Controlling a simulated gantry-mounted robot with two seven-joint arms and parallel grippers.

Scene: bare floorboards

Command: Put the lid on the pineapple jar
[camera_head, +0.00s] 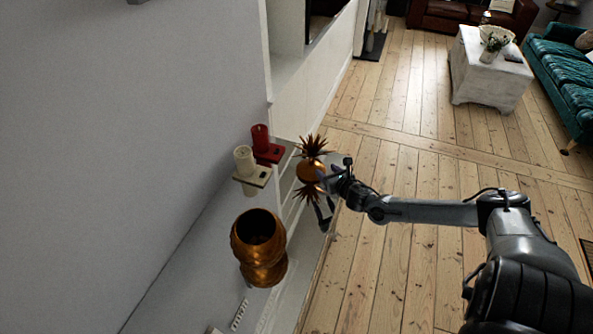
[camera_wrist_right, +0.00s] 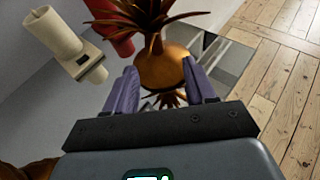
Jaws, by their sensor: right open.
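The pineapple jar (camera_head: 258,232) is a gold, ribbed pot with an open, dark mouth. It stands on the glossy shelf left of and nearer than the lid. The lid (camera_head: 311,171) is a gold dome with a spiky brown leaf crown, and it also shows in the wrist view (camera_wrist_right: 168,65). The lid is on the shelf with its crown up, and its reflection shows below it. My right gripper (camera_head: 324,182) is at the lid's right side. In the wrist view its two purple fingers (camera_wrist_right: 160,69) are apart, with the lid between and just beyond them. Contact cannot be told. My left gripper is out of view.
A cream candle (camera_head: 244,160) and a red candle (camera_head: 261,140) on square holders stand beside the lid, near the grey wall. The shelf is narrow. Wooden floor (camera_head: 400,150) lies open to the right. A white chest (camera_head: 490,70) and a teal sofa (camera_head: 563,75) are far off.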

